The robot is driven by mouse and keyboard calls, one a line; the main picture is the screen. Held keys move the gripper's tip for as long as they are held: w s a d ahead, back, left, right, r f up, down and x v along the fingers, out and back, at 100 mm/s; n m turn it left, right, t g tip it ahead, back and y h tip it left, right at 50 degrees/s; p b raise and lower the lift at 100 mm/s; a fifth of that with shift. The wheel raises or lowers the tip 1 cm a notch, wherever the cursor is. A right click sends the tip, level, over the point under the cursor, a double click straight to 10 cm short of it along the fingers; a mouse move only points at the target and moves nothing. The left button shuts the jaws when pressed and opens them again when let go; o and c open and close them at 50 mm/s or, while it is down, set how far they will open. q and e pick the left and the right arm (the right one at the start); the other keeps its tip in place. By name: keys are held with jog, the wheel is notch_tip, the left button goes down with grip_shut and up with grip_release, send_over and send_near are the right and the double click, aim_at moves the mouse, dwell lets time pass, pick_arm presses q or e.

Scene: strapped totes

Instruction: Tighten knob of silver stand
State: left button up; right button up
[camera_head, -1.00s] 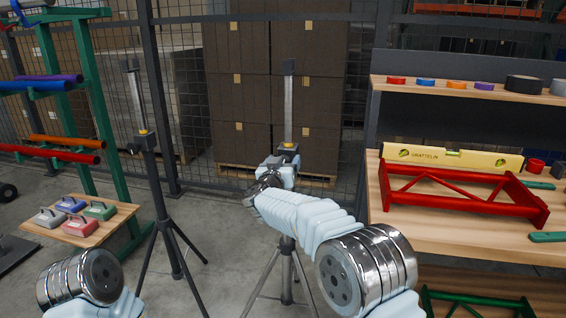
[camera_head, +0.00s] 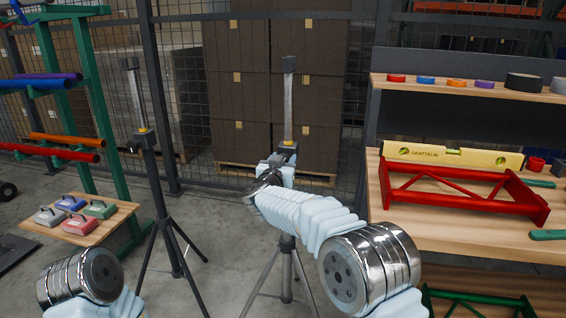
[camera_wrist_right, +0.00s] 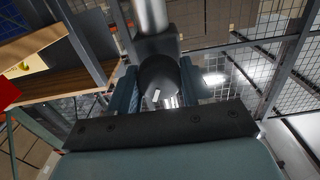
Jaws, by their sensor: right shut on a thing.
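The silver stand (camera_head: 287,100) stands upright ahead of me, with a silver upper tube and grey tripod legs. Its middle is hidden behind my right arm. My right gripper (camera_head: 283,153) is at the stand's collar, at the foot of the silver tube. In the right wrist view my right gripper (camera_wrist_right: 160,84) is shut on a dark round knob (camera_wrist_right: 157,75), one finger on each side, below the silver tube. A second stand (camera_head: 146,140), black with a yellow ring, stands to the left. My left gripper is out of view; only part of my left arm shows.
A wooden shelf unit at right holds a red frame (camera_head: 462,195), a yellow level (camera_head: 452,156) and tape rolls. At left are a green rack (camera_head: 92,110) and a small board (camera_head: 82,232) with several handled blocks. A mesh fence (camera_head: 185,60) closes the back.

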jog(key=m+b, duration=0.1)
jog(key=m, duration=0.3)
jog(key=shift+d+f, duration=0.1)
jog(key=m+b, duration=0.2)
jog(key=m, duration=0.2)
jog(key=shift+d+f+m+b, duration=0.1)
jog(key=shift+m+b, duration=0.35)
jog(key=shift+m, duration=0.55)
jog(key=m+b, duration=0.3)
jog(key=m, duration=0.2)
jog(key=shift+f, duration=0.15)
jog(key=m+b, duration=0.4)
jog(key=m, duration=0.2)
jog(key=shift+f+m, duration=0.15)
jog(key=shift+m, duration=0.25)
jog(key=m+b, duration=0.2)
jog(key=m, duration=0.2)
jog(key=shift+f, duration=0.15)
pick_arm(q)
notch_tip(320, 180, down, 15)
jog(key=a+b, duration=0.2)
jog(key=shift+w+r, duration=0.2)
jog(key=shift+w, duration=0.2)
pick_arm(e)
jog(key=shift+m, duration=1.7)
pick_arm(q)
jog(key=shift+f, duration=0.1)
